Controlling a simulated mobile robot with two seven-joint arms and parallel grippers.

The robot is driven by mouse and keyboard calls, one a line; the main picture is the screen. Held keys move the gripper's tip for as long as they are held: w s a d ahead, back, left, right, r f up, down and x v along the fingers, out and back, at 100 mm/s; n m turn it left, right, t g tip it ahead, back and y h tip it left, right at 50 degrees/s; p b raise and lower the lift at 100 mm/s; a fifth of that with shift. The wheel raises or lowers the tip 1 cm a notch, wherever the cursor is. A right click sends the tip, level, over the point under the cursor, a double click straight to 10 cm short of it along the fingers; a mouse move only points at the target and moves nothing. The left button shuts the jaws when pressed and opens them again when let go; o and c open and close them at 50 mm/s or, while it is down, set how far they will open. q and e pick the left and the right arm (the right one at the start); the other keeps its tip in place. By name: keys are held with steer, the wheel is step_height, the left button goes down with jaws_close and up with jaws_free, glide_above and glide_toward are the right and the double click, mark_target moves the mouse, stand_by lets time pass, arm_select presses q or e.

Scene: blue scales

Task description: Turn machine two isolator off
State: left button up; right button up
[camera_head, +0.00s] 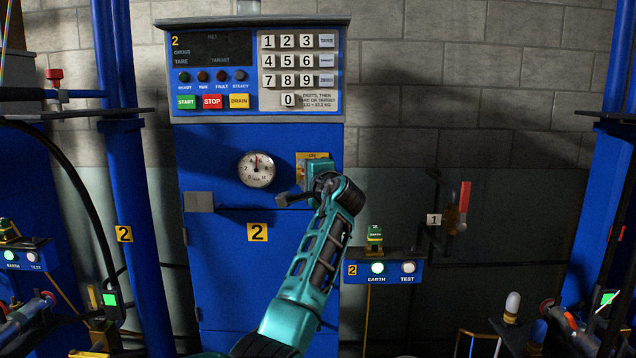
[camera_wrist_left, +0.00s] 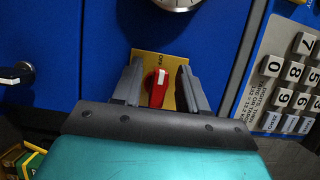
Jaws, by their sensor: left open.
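Machine two is a blue cabinet (camera_head: 225,285) with a yellow "2" label. Its isolator is a red handle (camera_wrist_left: 156,90) on a yellow plate (camera_wrist_left: 146,66), below the gauge in the left wrist view. The handle stands nearly upright in that view, its white mark toward the gauge and small lettering that seems to read OFF. In the head view my left gripper (camera_head: 318,172) hides the handle; only part of the plate (camera_head: 312,156) shows. In the left wrist view my left gripper (camera_wrist_left: 158,84) is open, its fingers on either side of the handle; contact cannot be told. My right gripper is out of view.
A round gauge (camera_head: 256,169) sits left of the isolator. The keypad panel (camera_head: 300,72) overhangs above. A grey cabinet handle (camera_head: 199,202) is at left. The EARTH/TEST box (camera_head: 383,268) stands right of my arm.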

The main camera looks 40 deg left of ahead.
arm_select(q)
steer(key=v, duration=1.1)
steer(key=shift+d, duration=0.1)
steer(key=s+d+f+m+t+h+p, duration=0.1)
steer(key=d+f+t+h, duration=0.2)
steer(key=f, duration=0.6)
steer(key=s+d+f+m+h, duration=0.1)
steer(key=d+f+h, duration=0.35)
steer(key=f, duration=0.45)
steer(key=s+d+f+m+t+h+p, duration=0.1)
steer(key=d+f+t+h, duration=0.3)
steer(key=f, duration=0.6)
steer(key=s+d+f+n+g+h, duration=0.1)
steer(key=s+d+f+n+h, duration=0.1)
steer(key=s+d+f, duration=0.2)
steer(key=s+d+f+n+g+h, duration=0.2)
steer(key=s+d+f, duration=0.3)
steer(key=s, duration=0.5)
steer(key=s+d+f+n+g+h+p, duration=0.1)
steer(key=s+d+f, duration=0.3)
steer(key=s, duration=0.4)
steer(key=shift+d+f+n+h, duration=0.4)
steer(key=shift+d+h, duration=0.3)
steer(key=shift+h, duration=0.15)
steer(key=shift+s+a, duration=0.15)
